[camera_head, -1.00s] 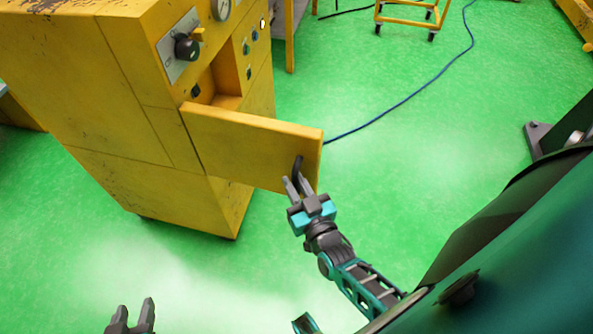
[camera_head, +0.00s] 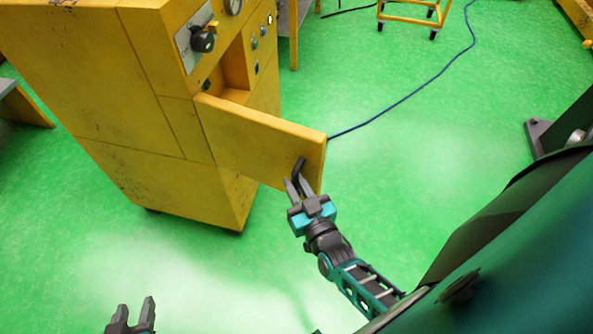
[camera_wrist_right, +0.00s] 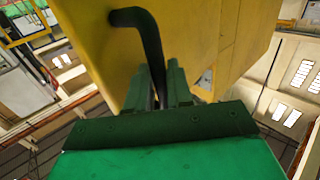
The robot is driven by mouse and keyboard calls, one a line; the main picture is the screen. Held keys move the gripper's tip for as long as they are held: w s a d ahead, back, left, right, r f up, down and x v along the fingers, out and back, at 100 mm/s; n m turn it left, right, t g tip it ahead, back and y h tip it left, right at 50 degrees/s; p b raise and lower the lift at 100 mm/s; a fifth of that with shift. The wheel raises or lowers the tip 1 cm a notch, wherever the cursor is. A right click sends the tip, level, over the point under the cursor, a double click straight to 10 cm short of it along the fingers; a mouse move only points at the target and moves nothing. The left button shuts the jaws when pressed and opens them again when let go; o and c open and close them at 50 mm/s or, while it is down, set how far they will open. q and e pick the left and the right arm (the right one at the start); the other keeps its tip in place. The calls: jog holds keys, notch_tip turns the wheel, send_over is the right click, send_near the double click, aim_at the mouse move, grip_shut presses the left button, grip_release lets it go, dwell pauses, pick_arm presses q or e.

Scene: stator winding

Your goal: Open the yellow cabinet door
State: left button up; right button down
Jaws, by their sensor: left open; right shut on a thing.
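The yellow cabinet (camera_head: 110,90) stands at the left of the head view. Its yellow door (camera_head: 255,138) is swung out from the cabinet front, partly open. A black handle (camera_head: 299,166) sits near the door's free edge; it also shows in the right wrist view (camera_wrist_right: 150,40) as a bent black bar. My right gripper (camera_head: 298,186) is shut on this handle, its fingers (camera_wrist_right: 165,88) on either side of the bar. My left gripper (camera_head: 134,312) is open and empty at the bottom edge of the head view, well apart from the door.
A knob panel (camera_head: 198,38) and an open recess (camera_head: 232,70) are above the door. A blue cable (camera_head: 410,97) runs across the green floor (camera_head: 400,190). A yellow cart (camera_head: 408,14) stands at the back. The floor around the door is mostly clear.

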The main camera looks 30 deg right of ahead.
jog(key=shift+w+a+r, duration=0.15)
jog(key=shift+w+a, duration=0.1)
jog(key=shift+a, duration=0.1)
jog(key=c, duration=1.5)
grip_release()
jog(key=o, duration=0.3)
jog(key=shift+w, duration=0.15)
jog(key=shift+o, duration=0.2)
jog(key=shift+d, duration=0.15)
jog(key=shift+s, duration=0.25)
